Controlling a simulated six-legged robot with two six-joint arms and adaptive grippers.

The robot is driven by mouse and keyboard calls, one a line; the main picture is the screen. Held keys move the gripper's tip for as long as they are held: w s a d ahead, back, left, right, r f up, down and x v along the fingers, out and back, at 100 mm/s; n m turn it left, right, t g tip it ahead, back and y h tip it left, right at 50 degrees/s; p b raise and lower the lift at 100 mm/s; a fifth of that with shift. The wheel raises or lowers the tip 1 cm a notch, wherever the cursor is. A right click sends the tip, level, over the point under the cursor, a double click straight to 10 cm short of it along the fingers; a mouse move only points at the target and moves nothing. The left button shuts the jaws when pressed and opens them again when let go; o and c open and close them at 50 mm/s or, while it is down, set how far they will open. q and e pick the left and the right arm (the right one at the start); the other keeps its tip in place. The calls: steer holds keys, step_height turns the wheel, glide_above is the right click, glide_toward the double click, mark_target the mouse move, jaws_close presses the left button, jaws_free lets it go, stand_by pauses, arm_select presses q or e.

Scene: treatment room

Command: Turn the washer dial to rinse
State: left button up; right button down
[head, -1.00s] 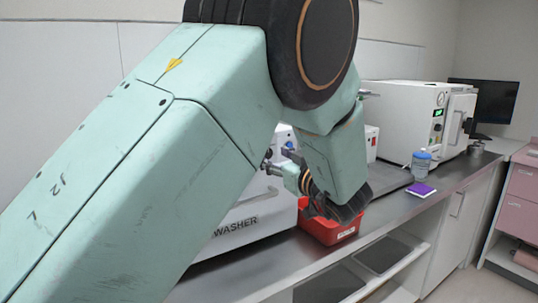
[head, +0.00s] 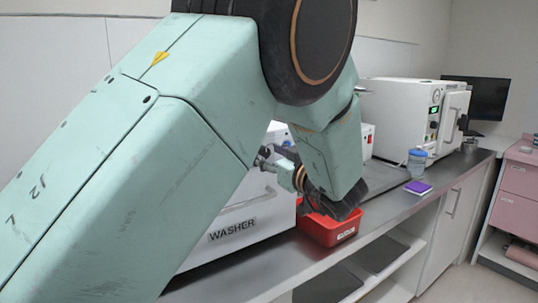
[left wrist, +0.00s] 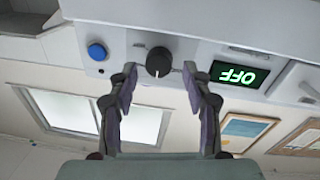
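The white washer (head: 232,225) stands on the steel counter, its front partly hidden by my left arm in the head view. In the left wrist view, which is upside down, the washer's black dial (left wrist: 158,62) sits on the panel between a blue button (left wrist: 97,52) and a green display (left wrist: 240,75) reading OFF. My left gripper (left wrist: 158,85) is open, with its two fingers apart and the dial in line with the gap between them. I cannot tell whether the fingertips touch it. In the head view the left gripper (head: 278,167) is at the washer's front. My right gripper is out of view.
A red bin (head: 330,230) stands on the counter beside the washer, below my left wrist. Farther right are a purple box (head: 418,187), a blue-capped bottle (head: 416,163), a white machine (head: 400,120) with a green display, and a monitor (head: 478,103).

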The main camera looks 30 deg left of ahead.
arm_select(q)
steer(key=shift+s, duration=0.1)
steer(key=shift+c, duration=0.7)
steer(key=shift+w+a+f, duration=0.35)
steer(key=shift+w+a, duration=0.05)
steer(key=shift+w, duration=0.05)
steer(key=c, duration=0.5)
steer(key=shift+s+d+r, duration=0.1)
jaws_close()
steer(key=shift+n, duration=0.3)
steer(key=n+b, duration=0.1)
steer(key=n, duration=0.1)
steer(key=shift+n+b, duration=0.35)
steer(key=shift+n, duration=0.05)
steer(key=n+b, duration=0.1)
steer(key=n, duration=0.1)
steer(key=shift+n+b, duration=0.35)
steer(key=shift+n, duration=0.05)
steer(key=n+b, duration=0.4)
steer(key=n, duration=0.2)
steer(key=shift+y+b, duration=0.3)
steer(key=shift+y, duration=0.1)
